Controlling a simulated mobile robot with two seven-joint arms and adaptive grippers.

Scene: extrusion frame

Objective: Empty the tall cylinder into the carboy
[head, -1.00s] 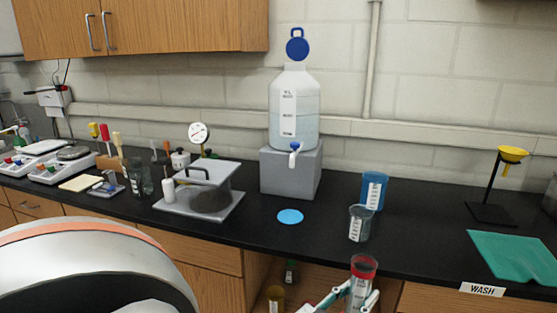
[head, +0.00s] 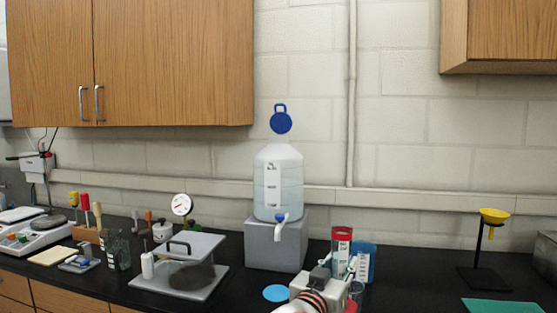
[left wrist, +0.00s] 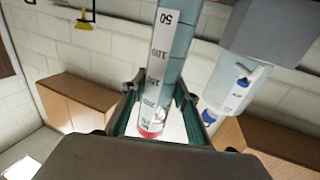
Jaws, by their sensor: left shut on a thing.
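The carboy (head: 278,182), a translucent bottle holding clear liquid, stands on a grey block with its white tap facing front. Its round blue cap (head: 281,122) shows upright above the mouth. My left gripper (head: 339,268) is shut on the tall cylinder (head: 342,246), which has a red rim and is held upright, right of the carboy and lower than its mouth. In the left wrist view the graduated cylinder (left wrist: 165,65) runs between the fingers (left wrist: 157,98), and the carboy (left wrist: 228,88) appears upside down at the right. My right gripper is not in view.
A grey block (head: 276,245) carries the carboy. A plate with a handled lid (head: 190,262) is at the left, and a yellow funnel on a stand (head: 494,216) at the right. A blue disc (head: 276,292) lies on the bench.

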